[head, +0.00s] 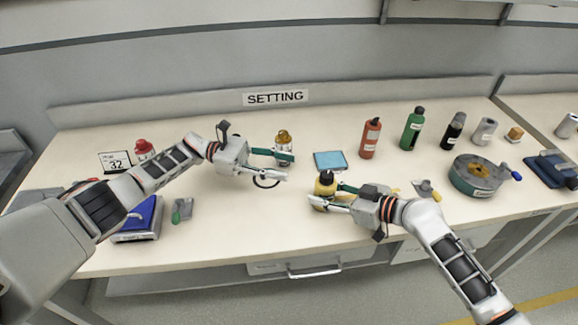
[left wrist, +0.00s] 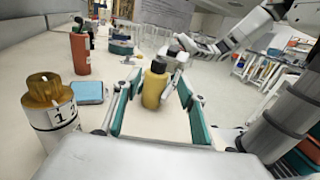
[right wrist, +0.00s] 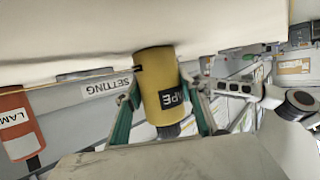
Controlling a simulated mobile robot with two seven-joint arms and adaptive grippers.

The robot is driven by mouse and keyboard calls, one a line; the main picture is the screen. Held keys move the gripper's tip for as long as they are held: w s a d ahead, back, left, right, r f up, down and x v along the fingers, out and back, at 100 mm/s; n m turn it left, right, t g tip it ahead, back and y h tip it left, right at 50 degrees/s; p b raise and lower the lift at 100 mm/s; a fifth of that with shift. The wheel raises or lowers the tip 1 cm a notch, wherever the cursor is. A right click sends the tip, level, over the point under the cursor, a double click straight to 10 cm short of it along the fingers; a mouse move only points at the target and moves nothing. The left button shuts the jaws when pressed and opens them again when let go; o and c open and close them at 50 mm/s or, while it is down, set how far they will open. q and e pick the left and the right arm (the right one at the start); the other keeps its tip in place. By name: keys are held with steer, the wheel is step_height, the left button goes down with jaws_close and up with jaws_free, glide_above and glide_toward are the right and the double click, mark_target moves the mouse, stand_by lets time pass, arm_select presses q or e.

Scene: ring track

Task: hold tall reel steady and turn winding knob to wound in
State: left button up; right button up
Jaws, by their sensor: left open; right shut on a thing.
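The tall reel (head: 325,187) is a yellow cylinder with a black winding knob (head: 327,176) on top. It stands upright near the table's middle. My right gripper (head: 329,197) is shut around the yellow body. In the right wrist view the reel (right wrist: 156,75) is between the fingers, with part of a label reading "APE", and its black knob (right wrist: 168,131) is clear of them. My left gripper (head: 287,167) is open and empty, left of the reel. In the left wrist view the reel (left wrist: 154,89) stands ahead, between the finger lines. The knob's turn mark cannot be read.
A brass-topped white container (head: 284,146) stands close behind my left fingers. A blue pad (head: 330,161), a red bottle (head: 370,138) and a green bottle (head: 412,129) stand behind the reel. A grey drum (head: 477,177) is at the right. The table left of the reel's front is clear.

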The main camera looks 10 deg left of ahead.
arm_select(q)
steer(key=s+d+r+n+g+y, duration=0.1)
steer(key=d+r+n+y, duration=0.1)
steer(key=d+n, duration=0.1)
steer(key=s+d+r+n+g+y, duration=0.1)
steer(key=d+r+n+y, duration=0.1)
steer(key=d+n+y, duration=0.1)
steer(key=s+d+r+n+g+y, duration=0.1)
steer(key=d+r+n+g+y, duration=0.1)
steer(key=d, duration=0.3)
steer(key=shift+s+d+r+n+y, duration=0.2)
steer(key=shift+r+n+y, duration=0.15)
steer(key=shift+n, duration=0.45)
steer(key=shift+s+d+r+n+y, duration=0.15)
steer(key=shift+d+n+y, duration=0.1)
steer(key=shift+n+y, duration=0.3)
steer(key=shift+s+d+r+n+y, duration=0.1)
steer(key=shift+d+r+n+y, duration=0.15)
steer(key=shift+n, duration=0.4)
steer(key=n+y, duration=0.2)
steer(key=n, duration=0.2)
steer(key=n+t+y, duration=0.6)
steer(key=n+y, duration=0.1)
steer(key=n, duration=0.6)
glide_toward(327, 174)
step_height(327, 174, down, 9)
steer(key=shift+w+a+r, duration=0.1)
